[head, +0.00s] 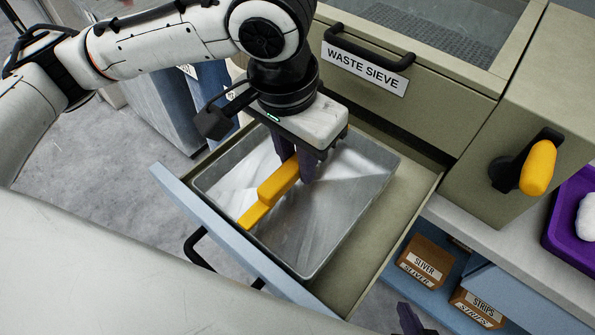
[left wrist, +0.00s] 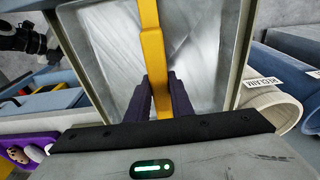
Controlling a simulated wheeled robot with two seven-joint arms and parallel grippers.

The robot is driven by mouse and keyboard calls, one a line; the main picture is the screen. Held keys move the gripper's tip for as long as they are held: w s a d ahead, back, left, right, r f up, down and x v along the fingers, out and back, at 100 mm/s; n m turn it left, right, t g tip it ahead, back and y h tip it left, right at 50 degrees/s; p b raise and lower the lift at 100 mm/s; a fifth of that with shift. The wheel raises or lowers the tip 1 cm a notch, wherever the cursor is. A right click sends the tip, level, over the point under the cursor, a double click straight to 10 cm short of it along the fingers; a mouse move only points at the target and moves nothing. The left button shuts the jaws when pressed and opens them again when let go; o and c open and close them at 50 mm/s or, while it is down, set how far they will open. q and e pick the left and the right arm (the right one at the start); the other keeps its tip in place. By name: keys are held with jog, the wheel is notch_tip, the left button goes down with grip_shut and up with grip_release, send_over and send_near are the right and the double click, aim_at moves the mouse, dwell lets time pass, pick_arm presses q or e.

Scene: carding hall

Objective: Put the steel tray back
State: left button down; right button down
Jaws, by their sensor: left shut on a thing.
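The steel tray (head: 330,225) is a shallow, shiny rectangular pan. It sits inside the pulled-out drawer (head: 425,190) below the waste sieve front and looks empty. A stepped yellow bar (head: 275,188) spans over the tray; I cannot tell how it joins the tray. My left gripper (head: 310,178) points down over the tray and is shut on the yellow bar. In the left wrist view the bar (left wrist: 151,45) runs between the dark fingers (left wrist: 160,95), with the tray floor (left wrist: 195,60) behind. My right gripper (head: 410,320) shows only as dark fingertips at the bottom edge.
The waste sieve label (head: 364,68) is on the cabinet front above the drawer. A yellow-handled knob (head: 538,168) sticks out at right, by a purple tray (head: 562,230). Sliver (head: 425,262) and strips (head: 478,305) boxes are on a low shelf. Grey floor (head: 90,165) lies left.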

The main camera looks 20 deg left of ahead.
aim_at(298, 185)
pick_arm(q)
jog(key=shift+f, duration=1.65)
jog(key=shift+f, duration=0.1)
jog(key=c, duration=1.6)
grip_release()
jog(key=shift+o, duration=0.2)
jog(key=r, duration=0.4)
jog(key=s+r+p, duration=0.1)
jog(key=r, duration=0.7)
jog(key=shift+s+a, duration=0.25)
